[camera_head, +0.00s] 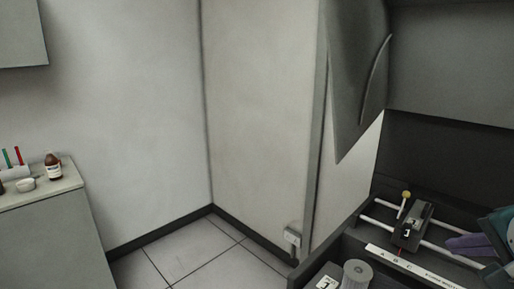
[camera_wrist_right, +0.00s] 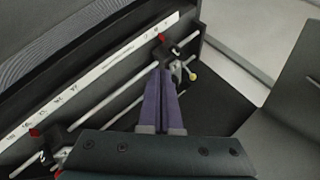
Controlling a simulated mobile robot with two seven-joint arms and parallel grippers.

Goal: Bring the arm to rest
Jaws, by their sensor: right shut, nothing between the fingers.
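My right gripper (camera_head: 468,243) shows at the right edge of the head view, its purple fingers pointing left toward a small dark carriage on white rails. In the right wrist view its two purple fingers (camera_wrist_right: 160,95) lie together, shut with nothing between them. The fingertips appear close to the dark carriage (camera_wrist_right: 172,62); I cannot tell whether they touch it. The carriage also shows in the head view (camera_head: 412,226), with a yellow-knobbed lever (camera_head: 405,196) beside it. My left gripper is not in view.
A white strip with letters (camera_head: 400,262) runs along the front of the rails. A grey cylinder (camera_head: 356,274) stands at the machine's near side. A cabinet (camera_head: 45,225) with a brown bottle (camera_head: 53,167) stands at the left. The tiled floor between is clear.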

